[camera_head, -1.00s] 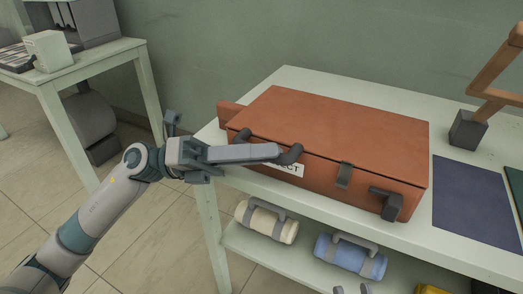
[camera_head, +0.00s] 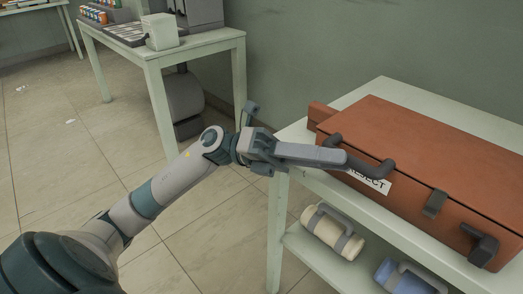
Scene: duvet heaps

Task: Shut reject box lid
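The reject box (camera_head: 345,165) is a reddish-brown case on the pale table, with a white label reading "REJECT" on its front, partly hidden by my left gripper. Its lid (camera_head: 430,140) lies flat over the box and looks down; the right end is cut off by the picture edge. My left gripper (camera_head: 343,158) reaches in from the left, its long grey finger in front of the box's front left, close to a dark curved handle (camera_head: 383,169). I cannot tell whether it touches the handle or whether the fingers are apart. My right gripper is out of view.
A metal latch (camera_head: 435,203) and a dark bracket (camera_head: 483,249) are on the box front. The lower shelf holds a cream roll (camera_head: 331,233) and a blue roll (camera_head: 403,279) with grey handles. A second table (camera_head: 165,62) stands behind left.

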